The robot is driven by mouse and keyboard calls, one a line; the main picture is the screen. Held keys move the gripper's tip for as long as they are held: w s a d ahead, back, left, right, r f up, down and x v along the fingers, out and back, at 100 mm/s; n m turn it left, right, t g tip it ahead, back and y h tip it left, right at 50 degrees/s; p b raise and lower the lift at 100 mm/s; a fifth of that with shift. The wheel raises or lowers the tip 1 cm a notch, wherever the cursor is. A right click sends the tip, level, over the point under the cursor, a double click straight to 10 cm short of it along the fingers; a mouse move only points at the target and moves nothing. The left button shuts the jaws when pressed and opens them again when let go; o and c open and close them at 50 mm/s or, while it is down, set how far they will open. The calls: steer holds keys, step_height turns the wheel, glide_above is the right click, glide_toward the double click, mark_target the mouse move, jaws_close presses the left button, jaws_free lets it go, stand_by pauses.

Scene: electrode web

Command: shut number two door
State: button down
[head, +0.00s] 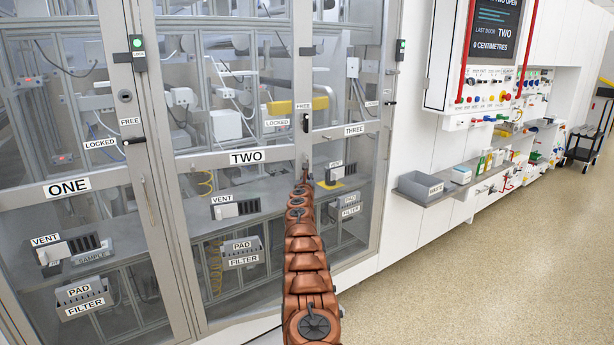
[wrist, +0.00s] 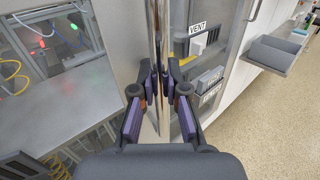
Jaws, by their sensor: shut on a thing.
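Door two (head: 249,173) carries the label TWO and stands in the middle of the glazed cabinet front. Its black lever (head: 305,122) points upright, near the FREE label, with LOCKED to its left. My gripper (head: 305,172) is at the right edge of door two, below the lever, at the end of my copper arm. In the wrist view my gripper (wrist: 160,76) has its fingers on both sides of an upright metal pull bar (wrist: 158,40) and is shut on it. The exact finger contact is partly hidden.
Door one (head: 68,187) is to the left, its lever sideways near LOCKED. Door three (head: 345,129) is to the right. A wall screen (head: 497,30) reads "LAST DOOR TWO 0 CENTIMETRES". A grey bin (head: 419,188) juts out at right. The floor (head: 470,275) is clear.

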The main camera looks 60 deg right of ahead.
steer(key=shift+w+a, duration=0.3)
steer(key=shift+w, duration=0.3)
steer(key=c, duration=1.3)
jaws_free()
steer(key=shift+o, duration=0.6)
steer(key=shift+s, duration=0.1)
steer(key=shift+s+d+f, duration=0.1)
steer(key=shift+s+d, duration=0.15)
steer(key=shift+s, duration=0.1)
